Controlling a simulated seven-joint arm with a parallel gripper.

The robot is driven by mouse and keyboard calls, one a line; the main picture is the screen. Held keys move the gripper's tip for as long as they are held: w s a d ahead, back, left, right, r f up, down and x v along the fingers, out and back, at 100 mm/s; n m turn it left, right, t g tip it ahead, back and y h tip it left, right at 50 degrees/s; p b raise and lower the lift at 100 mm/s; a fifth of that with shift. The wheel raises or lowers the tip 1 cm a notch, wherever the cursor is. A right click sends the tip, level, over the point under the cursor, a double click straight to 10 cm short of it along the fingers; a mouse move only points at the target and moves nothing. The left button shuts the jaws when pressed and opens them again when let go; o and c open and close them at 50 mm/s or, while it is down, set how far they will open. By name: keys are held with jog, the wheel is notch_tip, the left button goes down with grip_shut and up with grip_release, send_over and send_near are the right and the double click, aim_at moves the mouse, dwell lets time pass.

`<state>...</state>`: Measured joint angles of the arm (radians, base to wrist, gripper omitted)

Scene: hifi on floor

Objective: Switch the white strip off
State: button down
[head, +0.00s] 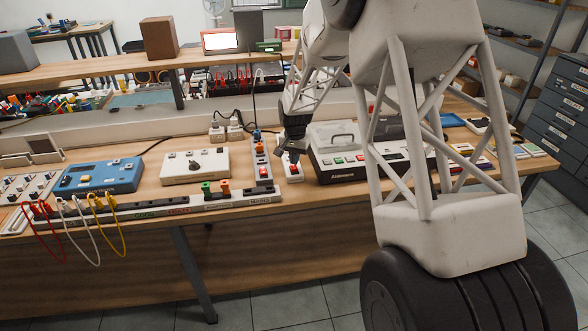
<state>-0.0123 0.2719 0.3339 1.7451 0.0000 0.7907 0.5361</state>
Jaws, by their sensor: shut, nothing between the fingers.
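A narrow white strip (294,177) with a red switch lies on the wooden workbench, right of centre. My gripper (292,156) is a dark, shut pair of fingers pointing down over the strip's far part, close to the red switch. I cannot tell whether the fingers touch the strip. The strip's far end is hidden behind my gripper. The switch's position is too small to read.
A grey-blue strip (262,172) with an orange plug lies just left. A flat-topped case (340,160) with coloured buttons stands close on the right. A white box (195,165), a blue box (98,177) and a long socket rail (170,207) with cables lie further left.

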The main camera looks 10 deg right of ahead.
aim_at(295, 168)
jog(key=shift+f, duration=1.3)
dwell(1.8)
jog(key=shift+r, duration=3.5)
